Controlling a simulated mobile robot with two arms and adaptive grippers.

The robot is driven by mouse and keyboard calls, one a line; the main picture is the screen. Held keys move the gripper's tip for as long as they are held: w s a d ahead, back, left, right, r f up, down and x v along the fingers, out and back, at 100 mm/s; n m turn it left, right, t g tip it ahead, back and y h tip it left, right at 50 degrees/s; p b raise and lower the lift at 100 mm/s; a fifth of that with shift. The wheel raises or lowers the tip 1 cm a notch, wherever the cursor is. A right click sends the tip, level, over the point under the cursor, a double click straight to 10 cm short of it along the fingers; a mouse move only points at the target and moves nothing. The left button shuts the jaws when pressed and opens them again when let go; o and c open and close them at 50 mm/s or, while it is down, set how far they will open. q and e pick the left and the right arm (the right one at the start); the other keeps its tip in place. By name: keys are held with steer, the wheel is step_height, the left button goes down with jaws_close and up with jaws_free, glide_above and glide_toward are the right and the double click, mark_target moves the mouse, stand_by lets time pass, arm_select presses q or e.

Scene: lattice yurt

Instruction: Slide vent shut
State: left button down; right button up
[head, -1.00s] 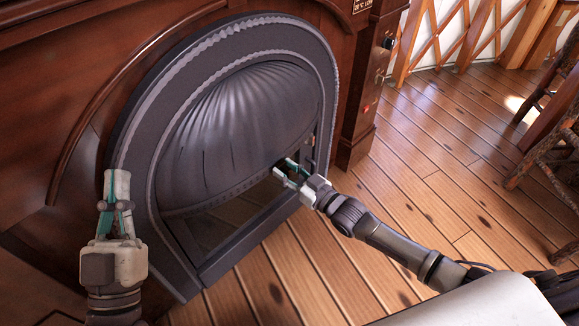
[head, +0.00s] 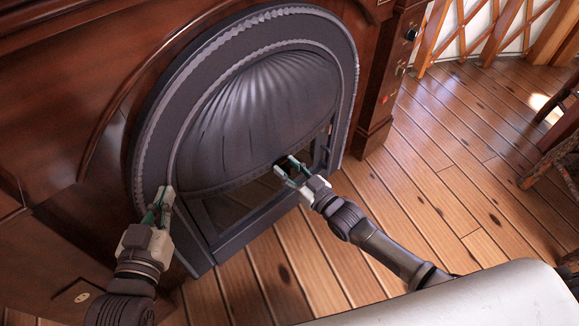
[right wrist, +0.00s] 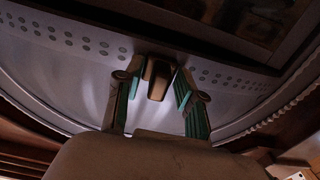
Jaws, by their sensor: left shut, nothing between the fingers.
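A dark metal arched fireplace front (head: 345,75) with a fluted, domed hood (head: 262,110) fills the middle of the head view. In the right wrist view, a small brass-brown tab (right wrist: 158,80) sticks out by a plate with rows of round holes (right wrist: 75,38). My right gripper (head: 284,165) is open at the hood's lower edge. Its fingers stand on either side of the tab; I cannot tell whether they touch it. The tab is hard to make out in the head view. My left gripper (head: 159,196) is shut and empty, in front of the fireplace's lower left edge.
A dark opening with a framed pane (head: 232,207) lies below the hood. A wooden surround (head: 85,95) encloses the fireplace, with knobs on its right post (head: 410,35). The plank floor (head: 440,150) is clear to the right, up to rustic wooden furniture (head: 560,160).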

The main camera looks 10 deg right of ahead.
steer(key=shift+s+a+f, duration=0.1)
steer(key=shift+s+a, duration=0.05)
steer(key=shift+s, duration=0.05)
steer(key=v, duration=1.2)
steer(key=shift+w, duration=0.15)
